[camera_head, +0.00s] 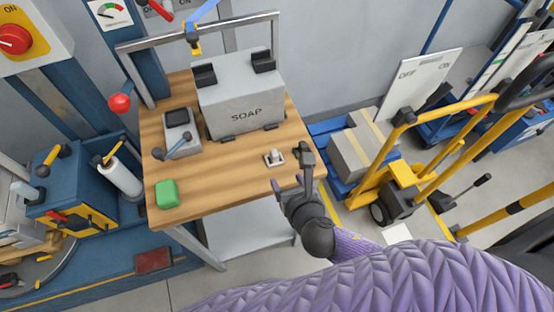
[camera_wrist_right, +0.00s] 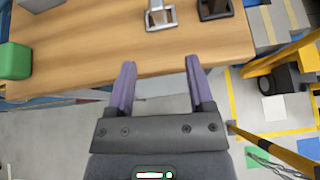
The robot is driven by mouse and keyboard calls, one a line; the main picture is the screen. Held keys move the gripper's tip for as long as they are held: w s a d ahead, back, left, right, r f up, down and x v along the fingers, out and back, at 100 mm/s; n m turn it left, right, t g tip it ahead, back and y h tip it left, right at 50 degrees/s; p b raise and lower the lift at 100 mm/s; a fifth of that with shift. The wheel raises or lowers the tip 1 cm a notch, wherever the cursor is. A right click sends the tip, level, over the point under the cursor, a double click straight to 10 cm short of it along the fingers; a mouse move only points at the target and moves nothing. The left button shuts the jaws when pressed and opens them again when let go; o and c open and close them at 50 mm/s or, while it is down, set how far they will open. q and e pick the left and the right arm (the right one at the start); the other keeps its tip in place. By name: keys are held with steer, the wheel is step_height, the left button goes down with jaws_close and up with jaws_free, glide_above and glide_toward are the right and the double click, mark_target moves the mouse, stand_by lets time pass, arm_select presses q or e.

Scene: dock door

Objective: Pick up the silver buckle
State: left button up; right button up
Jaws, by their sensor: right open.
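The silver buckle (camera_head: 273,157) lies flat on the wooden table (camera_head: 225,187), near its right front part. It also shows at the top of the right wrist view (camera_wrist_right: 160,17), in line with the gap between my fingers. My right gripper (camera_head: 288,182) is open and empty at the table's front edge, short of the silver buckle and apart from it. Its two fingers show spread in the right wrist view (camera_wrist_right: 160,65). A dark buckle (camera_wrist_right: 214,9) lies just right of the silver one. My left gripper is not in view.
A grey SOAP dispenser box (camera_head: 240,95) stands at the table's back. A grey device with a lever (camera_head: 181,132) and a green block (camera_head: 167,194) are on the left. A yellow pallet truck (camera_head: 400,180) stands right of the table. The table's middle is clear.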

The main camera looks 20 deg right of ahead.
mark_target(276, 157)
steer(key=shift+n, duration=0.6)
steer(key=b+x, duration=0.1)
steer(key=x, duration=0.2)
steer(key=r+b+x, duration=0.1)
steer(key=x, duration=0.2)
steer(key=w+b+x, duration=0.1)
steer(key=b+x, duration=0.1)
steer(key=x, duration=0.1)
steer(key=shift+r, duration=0.15)
steer(key=shift+w, duration=0.25)
steer(key=shift+c, duration=1)
jaws_close()
